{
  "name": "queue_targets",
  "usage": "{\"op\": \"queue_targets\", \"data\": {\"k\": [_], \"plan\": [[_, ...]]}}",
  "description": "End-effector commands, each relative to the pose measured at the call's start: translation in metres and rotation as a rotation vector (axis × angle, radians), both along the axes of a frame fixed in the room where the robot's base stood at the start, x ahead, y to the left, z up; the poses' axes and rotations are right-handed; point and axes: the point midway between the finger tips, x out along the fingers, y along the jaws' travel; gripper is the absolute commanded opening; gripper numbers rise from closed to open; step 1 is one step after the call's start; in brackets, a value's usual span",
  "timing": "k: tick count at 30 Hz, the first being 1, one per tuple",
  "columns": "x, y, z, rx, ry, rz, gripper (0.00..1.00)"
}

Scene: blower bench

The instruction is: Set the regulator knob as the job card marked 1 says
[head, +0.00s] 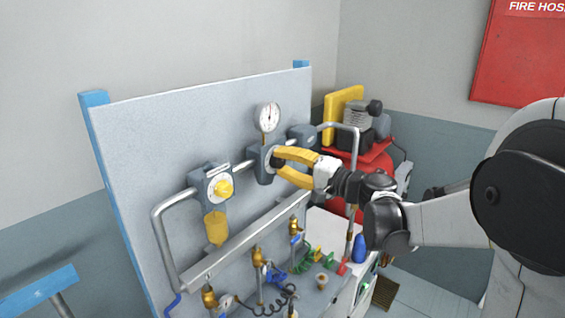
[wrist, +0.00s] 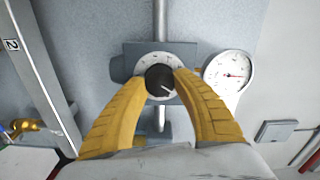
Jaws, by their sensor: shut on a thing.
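The regulator (head: 262,164) is a grey block on the upright panel. In the wrist view, its black knob (wrist: 159,81) has a white pointer line toward the lower right and sits inside a pale dial ring (wrist: 153,58). My gripper (head: 277,162) has yellow fingers and is shut on the knob, one finger on each side, also in the wrist view (wrist: 161,79). The dial markings are too small to read. I cannot make out a card marked 1.
A unit with a yellow knob (head: 222,188) and yellow bowl (head: 215,227) is on the left of the panel. A rail (head: 245,240) with brass valves runs below. A tag marked 2 (wrist: 11,44) shows at left. A red tank (head: 368,160) stands behind the panel's right edge.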

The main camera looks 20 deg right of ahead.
Motion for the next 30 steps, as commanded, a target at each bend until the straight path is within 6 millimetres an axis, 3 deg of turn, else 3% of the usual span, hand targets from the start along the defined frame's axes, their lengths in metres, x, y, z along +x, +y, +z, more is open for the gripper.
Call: {"op": "queue_targets", "data": {"k": [1, 3, 14, 30], "plan": [[0.001, 0.000, 0.001, 0.003, -0.001, -0.002, 0.39], [0.001, 0.000, 0.001, 0.002, 0.000, -0.001, 0.58], [-0.003, -0.003, 0.000, 0.001, 0.000, -0.002, 0.58], [-0.085, -0.064, 0.001, 0.001, 0.000, -0.004, 0.58]]}}
